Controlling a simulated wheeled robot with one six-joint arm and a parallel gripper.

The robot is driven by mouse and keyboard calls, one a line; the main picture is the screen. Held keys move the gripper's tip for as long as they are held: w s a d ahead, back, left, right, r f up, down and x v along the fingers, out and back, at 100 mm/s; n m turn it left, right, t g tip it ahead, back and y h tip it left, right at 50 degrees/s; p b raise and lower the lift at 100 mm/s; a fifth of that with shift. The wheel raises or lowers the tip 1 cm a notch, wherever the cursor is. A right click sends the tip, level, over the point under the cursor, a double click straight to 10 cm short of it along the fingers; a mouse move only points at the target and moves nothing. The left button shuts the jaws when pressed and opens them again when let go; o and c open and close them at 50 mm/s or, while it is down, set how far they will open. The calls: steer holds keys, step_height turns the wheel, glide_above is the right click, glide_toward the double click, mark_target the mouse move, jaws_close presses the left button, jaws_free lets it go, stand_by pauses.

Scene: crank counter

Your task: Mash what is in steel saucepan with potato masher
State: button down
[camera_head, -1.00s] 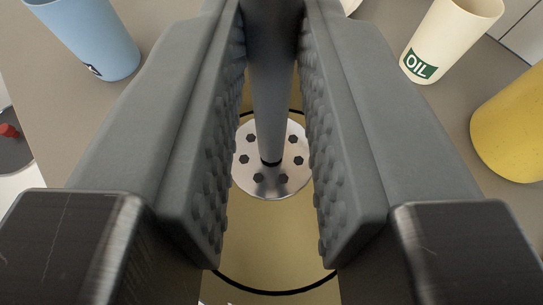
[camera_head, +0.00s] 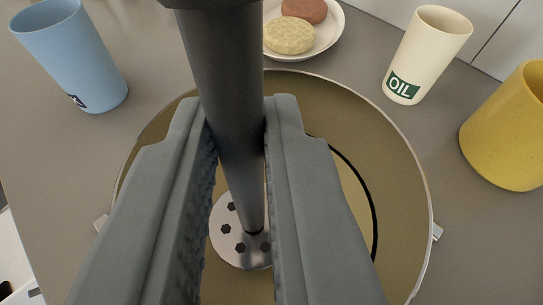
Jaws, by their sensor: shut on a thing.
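My gripper (camera_head: 237,125) is shut on the dark grey handle of the potato masher (camera_head: 222,75). The handle runs down between my two grey fingers, slightly tilted in the picture. The masher's round steel plate with dark holes (camera_head: 226,229) shows low between the fingers, partly hidden by them. The steel saucepan (camera_head: 427,190) is wide and round with a thin pale rim, and lies below my gripper. Its inside looks olive-gold, with a dark curved line on it. The masher plate is over or inside the pan; I cannot tell whether it touches the contents.
A blue cup (camera_head: 75,60) stands at the upper left. A white plate (camera_head: 335,30) with two round patties is behind the pan. A cream OIL cup (camera_head: 425,55) and a yellow container (camera_head: 505,130) stand at the right. Bare grey counter (camera_head: 60,170) shows on the left.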

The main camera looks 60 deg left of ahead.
mark_target(247, 205)
steer(key=shift+f, duration=0.3)
steer(key=shift+f, duration=1)
steer(key=shift+f, duration=0.35)
steer(key=shift+f, duration=0.5)
steer(key=shift+r, duration=2.05)
